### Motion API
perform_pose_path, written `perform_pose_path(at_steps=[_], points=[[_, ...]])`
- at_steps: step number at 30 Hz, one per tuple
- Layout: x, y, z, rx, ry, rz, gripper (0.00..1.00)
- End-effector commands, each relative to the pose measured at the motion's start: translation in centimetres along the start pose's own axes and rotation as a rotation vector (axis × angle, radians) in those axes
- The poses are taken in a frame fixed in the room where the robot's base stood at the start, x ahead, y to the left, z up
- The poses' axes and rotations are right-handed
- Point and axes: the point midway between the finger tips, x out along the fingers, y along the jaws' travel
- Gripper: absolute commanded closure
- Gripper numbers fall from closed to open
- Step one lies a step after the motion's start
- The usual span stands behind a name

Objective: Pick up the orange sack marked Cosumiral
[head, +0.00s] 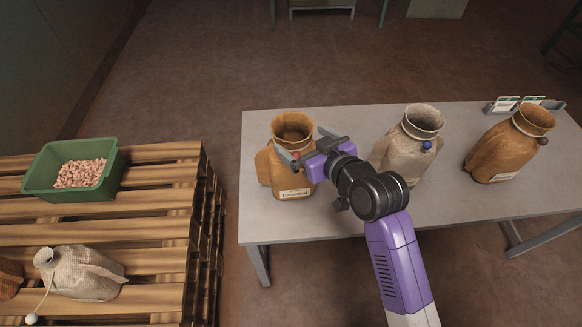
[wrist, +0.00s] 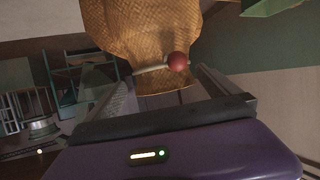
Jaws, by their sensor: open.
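The orange sack (head: 292,178) stands upright at the left end of the grey table, its open mouth upward. A pale label is on its lower front; its print is small and looks like Cosumiral. My gripper (head: 305,146) is at the sack's right side, near its neck, with fingers apart. In the wrist view the woven sack (wrist: 140,30) appears inverted, its narrower neck end toward my open gripper (wrist: 160,82). A red ball on a pale cord or stick (wrist: 178,61) shows at the neck, between the finger lines. I cannot tell whether a finger touches the sack.
A pale sack (head: 408,152) with a blue ball and a brown sack (head: 500,150) with a dark ball stand further right on the table (head: 350,215). At left, pallets (head: 150,232) hold a green crate (head: 112,170) of nuts and a whitish sack (head: 85,275).

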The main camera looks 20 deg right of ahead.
Motion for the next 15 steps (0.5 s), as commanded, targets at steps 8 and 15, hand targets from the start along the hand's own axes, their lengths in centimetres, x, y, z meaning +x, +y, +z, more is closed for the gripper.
perform_pose_path(at_steps=[8, 15], points=[[3.5, -0.4, 0.3, 0.001, -0.001, 0.000, 0.00], [5.1, -0.4, 0.4, 0.000, 0.000, 0.001, 0.00]])
